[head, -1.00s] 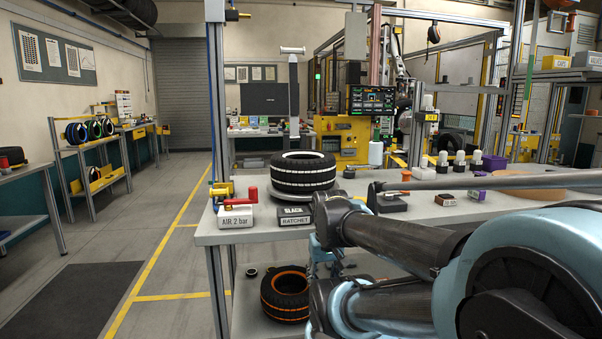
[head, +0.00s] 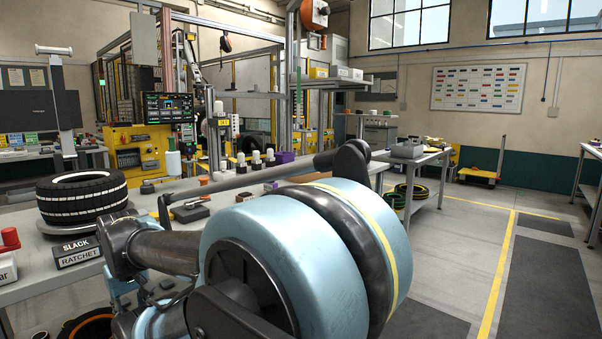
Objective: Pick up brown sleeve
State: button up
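A small orange-brown round piece (head: 204,180) stands on the workbench (head: 30,291), behind the long grey rod. It may be the brown sleeve, but it is too small to be sure. My arm fills the lower middle of the view and covers much of the bench. I cannot make out my gripper's fingers.
A black tyre with white bands (head: 82,198) lies at the left of the bench, near the SLACK RATCHET block (head: 77,252). The grey rod (head: 255,180) crosses above the bench. White-topped posts (head: 256,158) and a purple box (head: 284,157) stand behind. Open floor (head: 450,255) lies right.

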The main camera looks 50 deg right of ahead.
aim_at(302, 179)
jog(key=z, duration=1.8)
jog(key=k, duration=0.65)
jog(key=z, duration=0.35)
jog(key=i, duration=1.85)
jog(key=u, duration=0.35)
